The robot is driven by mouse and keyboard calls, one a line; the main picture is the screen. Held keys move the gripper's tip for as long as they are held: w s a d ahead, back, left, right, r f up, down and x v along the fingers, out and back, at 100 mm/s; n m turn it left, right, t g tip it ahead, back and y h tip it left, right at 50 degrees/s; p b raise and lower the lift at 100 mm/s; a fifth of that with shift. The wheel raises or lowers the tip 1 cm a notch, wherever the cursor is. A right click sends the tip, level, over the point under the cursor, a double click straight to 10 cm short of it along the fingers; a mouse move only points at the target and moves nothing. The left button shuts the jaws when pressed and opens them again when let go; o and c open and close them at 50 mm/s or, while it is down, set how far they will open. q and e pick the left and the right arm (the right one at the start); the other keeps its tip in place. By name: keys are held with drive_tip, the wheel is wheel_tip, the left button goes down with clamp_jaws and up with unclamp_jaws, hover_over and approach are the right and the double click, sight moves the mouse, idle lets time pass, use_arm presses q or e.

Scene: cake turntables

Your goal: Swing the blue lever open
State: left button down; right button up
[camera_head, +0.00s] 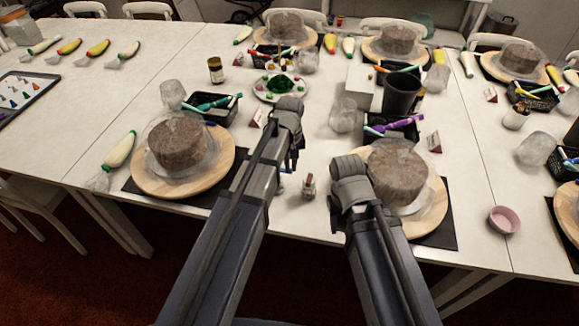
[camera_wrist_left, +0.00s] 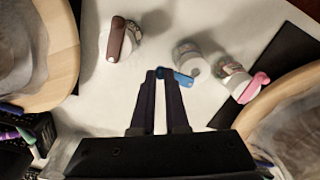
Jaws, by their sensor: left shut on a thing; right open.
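The blue lever (camera_wrist_left: 178,77) sits on a small white-bodied bottle (camera_wrist_left: 190,58) in the left wrist view. My left gripper (camera_wrist_left: 165,75) has its two dark fingertips closed on the lever's near end. In the head view my left gripper (camera_head: 292,160) points down past its own arm, and the arm hides most of the blue-levered bottle. My right gripper (camera_head: 337,208) is open beside the right turntable, mostly hidden by its own wrist, and holds nothing that I can see.
A bottle with a brown lever (camera_head: 308,187) stands close by, also in the left wrist view (camera_wrist_left: 117,38). A bottle with a pink lever (camera_wrist_left: 252,88) stands on the other side. Turntables with cakes (camera_head: 140,181) (camera_head: 432,212) flank both arms. A pink bowl (camera_head: 504,220) is at right.

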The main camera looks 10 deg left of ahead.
use_arm(q)
drive_tip(key=shift+w+n, duration=0.25)
drive_tip(key=shift+n, duration=0.35)
drive_tip(key=c, duration=0.9)
unclamp_jaws()
drive_tip(key=shift+r, duration=0.1)
wheel_tip(320, 180, up, 8)
drive_tip(key=p, duration=0.7)
drive_tip(key=shift+f+p, duration=0.2)
drive_tip(key=shift+p, duration=0.2)
